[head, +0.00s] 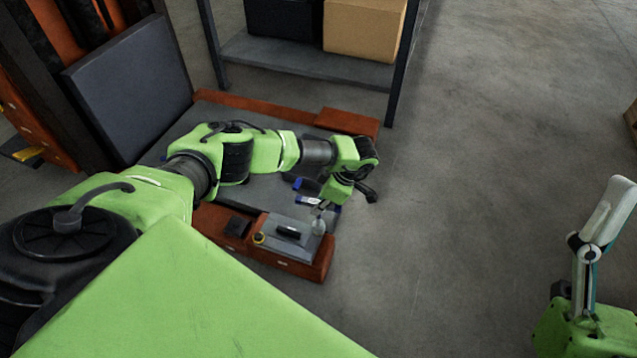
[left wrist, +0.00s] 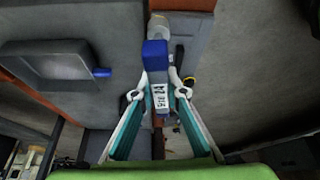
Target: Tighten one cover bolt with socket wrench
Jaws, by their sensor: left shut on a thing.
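The socket wrench (left wrist: 155,56) has a blue body with a white printed label. My left gripper (left wrist: 160,92) is shut on it, one finger on each side of the labelled part. In the head view my left gripper (head: 322,206) is small, at the end of the arm near the front right of the platform, and the arm partly hides it. Just below it is a grey block (head: 284,238), possibly the cover, with a black part on top. I cannot make out single bolts or whether the wrench touches one. My right gripper (head: 602,215) is at the right edge, its opening unclear.
An orange-edged grey platform (head: 275,190) lies under my left arm. A shelf (head: 300,62) with a black box and a cardboard box (head: 363,26) stands behind. A dark tray (left wrist: 60,66) shows in the left wrist view. The floor (head: 460,200) to the right is clear.

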